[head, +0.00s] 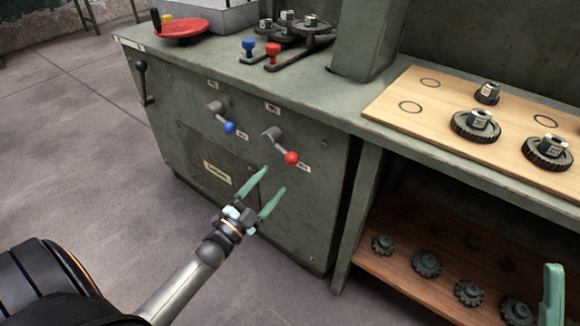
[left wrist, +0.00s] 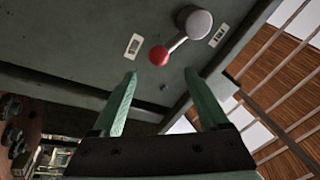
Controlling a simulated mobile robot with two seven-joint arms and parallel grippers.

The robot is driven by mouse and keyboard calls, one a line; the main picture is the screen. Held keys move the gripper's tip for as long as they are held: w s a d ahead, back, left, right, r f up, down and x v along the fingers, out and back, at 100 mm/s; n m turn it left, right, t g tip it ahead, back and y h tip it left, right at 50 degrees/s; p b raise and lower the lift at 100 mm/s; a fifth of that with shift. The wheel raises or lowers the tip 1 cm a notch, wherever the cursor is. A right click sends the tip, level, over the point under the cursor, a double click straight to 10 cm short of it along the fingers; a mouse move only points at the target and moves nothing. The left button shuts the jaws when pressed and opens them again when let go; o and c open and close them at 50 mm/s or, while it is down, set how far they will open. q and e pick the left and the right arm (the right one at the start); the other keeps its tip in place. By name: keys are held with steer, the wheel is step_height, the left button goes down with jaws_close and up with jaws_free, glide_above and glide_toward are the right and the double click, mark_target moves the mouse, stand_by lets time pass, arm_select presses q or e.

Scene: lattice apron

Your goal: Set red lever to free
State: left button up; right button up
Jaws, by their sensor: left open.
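The red lever (head: 291,158) is on the front of the green cabinet. Its grey arm slants down to the right from a round pivot, ending in a red ball. In the left wrist view the red lever (left wrist: 159,55) shows with its ball beyond the fingertips. One white label is by the pivot and another by the ball; their writing is too small to read. My left gripper (head: 274,179) is open and empty, just below the ball in the head view and apart from it. Part of my right gripper (head: 553,292) shows at the lower right edge.
A blue-ball lever (head: 229,127) sits left of the red one, and a black crank (head: 144,82) farther left. A red handwheel (head: 180,28) and small red and blue handles are on top. A wooden board (head: 440,125) with gears is at right, above a lower shelf (head: 400,278).

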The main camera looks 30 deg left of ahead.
mark_target(288, 164)
arm_select(q)
steer(key=b+x, duration=0.1)
steer(key=x, duration=0.6)
steer(key=shift+w+b, duration=0.3)
steer(key=shift+w, duration=0.1)
steer(key=c, duration=1.2)
jaws_close()
steer(key=shift+f, duration=0.1)
